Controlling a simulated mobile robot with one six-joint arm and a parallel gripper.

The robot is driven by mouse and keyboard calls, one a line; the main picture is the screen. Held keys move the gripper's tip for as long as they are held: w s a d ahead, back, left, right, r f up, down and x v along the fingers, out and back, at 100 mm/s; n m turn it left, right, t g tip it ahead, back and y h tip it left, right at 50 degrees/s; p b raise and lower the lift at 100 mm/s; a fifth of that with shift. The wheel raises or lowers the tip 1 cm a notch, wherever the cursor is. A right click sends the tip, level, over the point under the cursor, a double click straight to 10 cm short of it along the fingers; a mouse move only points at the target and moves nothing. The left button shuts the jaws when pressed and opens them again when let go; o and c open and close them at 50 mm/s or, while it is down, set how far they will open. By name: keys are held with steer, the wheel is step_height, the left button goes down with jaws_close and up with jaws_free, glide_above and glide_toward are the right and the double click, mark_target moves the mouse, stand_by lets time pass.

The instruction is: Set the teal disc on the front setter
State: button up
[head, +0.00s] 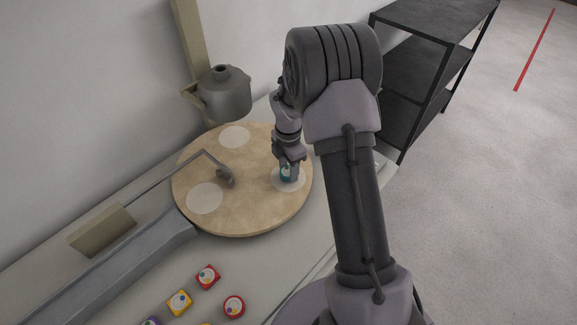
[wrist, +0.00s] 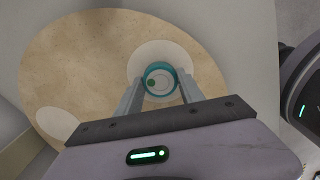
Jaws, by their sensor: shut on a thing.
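The teal disc (wrist: 158,66), with a white top bearing a green dot, is between the two fingers of my gripper (wrist: 161,80). It also shows as a small teal patch at the fingertips in the head view (head: 285,173). My gripper (head: 288,171) is shut on it and points down over the pale round setter (head: 297,186) nearest my arm. In the wrist view the disc lies inside the outline of this setter (wrist: 143,53), towards its lower edge. I cannot tell whether the disc touches the setter or is slightly above it.
The round tan plate (head: 245,218) bears two other bare setters, at the back (head: 234,136) and left (head: 205,198). A thin bent rod (head: 180,170) reaches over the plate. A grey pot-shaped part (head: 222,95) hangs behind. Red and yellow pieces (head: 208,276) lie at the front.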

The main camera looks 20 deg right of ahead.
steer(key=shift+f, duration=0.45)
stand_by(0.3)
steer(key=o, duration=1.5)
step_height(320, 180, up, 18)
steer(key=p, duration=0.5)
steer(key=shift+f, duration=0.25)
